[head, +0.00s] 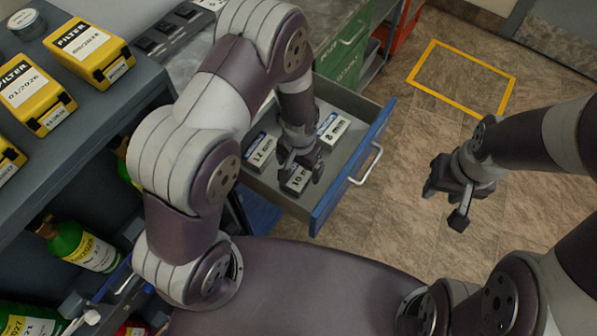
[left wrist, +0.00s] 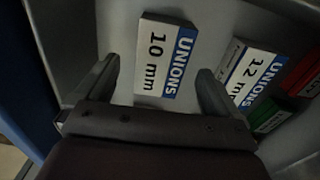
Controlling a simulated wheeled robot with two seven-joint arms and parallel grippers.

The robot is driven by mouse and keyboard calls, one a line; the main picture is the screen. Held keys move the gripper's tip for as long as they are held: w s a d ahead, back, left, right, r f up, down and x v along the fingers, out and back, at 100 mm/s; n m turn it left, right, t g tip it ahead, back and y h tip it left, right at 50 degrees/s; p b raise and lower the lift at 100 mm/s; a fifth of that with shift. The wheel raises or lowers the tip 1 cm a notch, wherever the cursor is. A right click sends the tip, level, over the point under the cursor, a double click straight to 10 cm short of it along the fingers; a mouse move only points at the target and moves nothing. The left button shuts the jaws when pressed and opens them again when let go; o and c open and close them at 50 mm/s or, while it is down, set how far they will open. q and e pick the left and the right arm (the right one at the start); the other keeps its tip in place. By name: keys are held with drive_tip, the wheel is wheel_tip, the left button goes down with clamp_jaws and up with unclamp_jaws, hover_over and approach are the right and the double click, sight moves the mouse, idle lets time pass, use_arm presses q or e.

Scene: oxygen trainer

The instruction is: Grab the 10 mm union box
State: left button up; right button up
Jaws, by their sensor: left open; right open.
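The 10 mm union box (left wrist: 163,60) is white with a blue "UNIONS" strip. It lies label up on the floor of an open drawer. In the head view the box (head: 297,181) is partly hidden by my left gripper (head: 301,170), which hangs over it inside the drawer. In the left wrist view the open fingers of my left gripper (left wrist: 158,85) are either side of the box's near end, with gaps on both sides. My right gripper (head: 447,202) is open and empty over the floor, right of the drawer.
The 12 mm union box (head: 262,149) and the 8 mm box (head: 333,130) lie in the same drawer (head: 357,115). Its blue front with a handle (head: 367,163) is at the right. Yellow filter boxes (head: 90,50) stand on the left shelf. Open floor lies right.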

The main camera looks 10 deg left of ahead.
sight(299, 171)
use_arm(q)
wheel_tip(299, 171, down, 4)
drive_tip(key=shift+w+f, duration=0.15)
drive_tip(key=shift+f, duration=0.1)
drive_tip(key=c, duration=1.3)
